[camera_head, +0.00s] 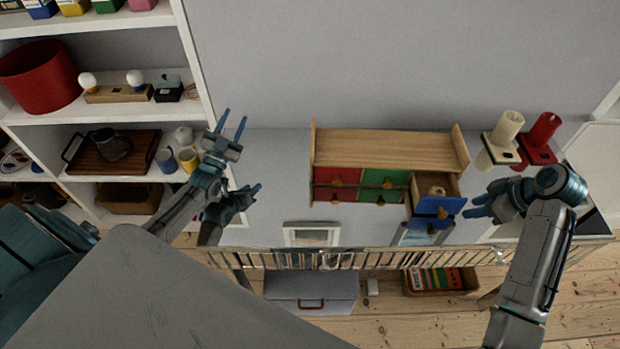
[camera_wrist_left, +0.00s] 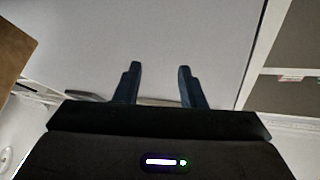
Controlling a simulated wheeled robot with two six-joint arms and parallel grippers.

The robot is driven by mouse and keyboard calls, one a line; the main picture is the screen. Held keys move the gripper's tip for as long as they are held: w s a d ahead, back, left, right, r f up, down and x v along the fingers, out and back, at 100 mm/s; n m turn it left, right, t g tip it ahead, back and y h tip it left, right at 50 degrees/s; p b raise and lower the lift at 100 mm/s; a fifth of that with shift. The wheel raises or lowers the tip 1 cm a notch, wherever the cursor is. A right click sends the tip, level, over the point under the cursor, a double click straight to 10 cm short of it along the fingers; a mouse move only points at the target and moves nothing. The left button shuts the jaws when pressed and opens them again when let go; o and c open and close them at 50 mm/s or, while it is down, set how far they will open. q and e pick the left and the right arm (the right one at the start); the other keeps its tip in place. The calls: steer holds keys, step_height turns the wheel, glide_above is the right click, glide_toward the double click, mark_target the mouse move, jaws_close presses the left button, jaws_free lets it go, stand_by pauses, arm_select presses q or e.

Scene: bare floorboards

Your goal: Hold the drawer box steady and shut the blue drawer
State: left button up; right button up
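The drawer box (camera_head: 382,147) has a light wooden top and stands on the grey tabletop against the wall. Its blue drawer (camera_head: 435,207), at the lower right, is pulled out toward me, with a small brown item (camera_head: 437,191) inside. The red drawers (camera_head: 336,184) and green drawers (camera_head: 383,186) look closed. My left gripper (camera_head: 234,118) is open and empty, left of the box and apart from it; its spread fingers also show in the left wrist view (camera_wrist_left: 158,85). My right gripper (camera_head: 468,206) is just right of the blue drawer, its fingers pointing left; its finger gap is unclear.
White shelves (camera_head: 140,119) with several items are at left. A rail (camera_head: 350,260) runs along the tabletop's front. Tabletop left of the box is clear.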

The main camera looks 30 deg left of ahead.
mark_target(312, 146)
arm_select(q)
steer(key=s+d+f+n+g+y, duration=0.1)
steer(key=s+d+n+g+y, duration=0.15)
steer(key=d, duration=0.65)
steer(key=s+d+f+n+g+y, duration=0.15)
steer(key=d+n, duration=0.25)
steer(key=d, duration=0.5)
steer(key=s+d+f+n+g+y, duration=0.1)
steer(key=s+d+n+g+y, duration=0.15)
steer(key=d, duration=0.65)
steer(key=shift+n, duration=0.3)
steer(key=x, duration=1.1)
steer(key=shift+w+d+f, duration=0.15)
steer(key=shift+w+f, duration=0.15)
jaws_close()
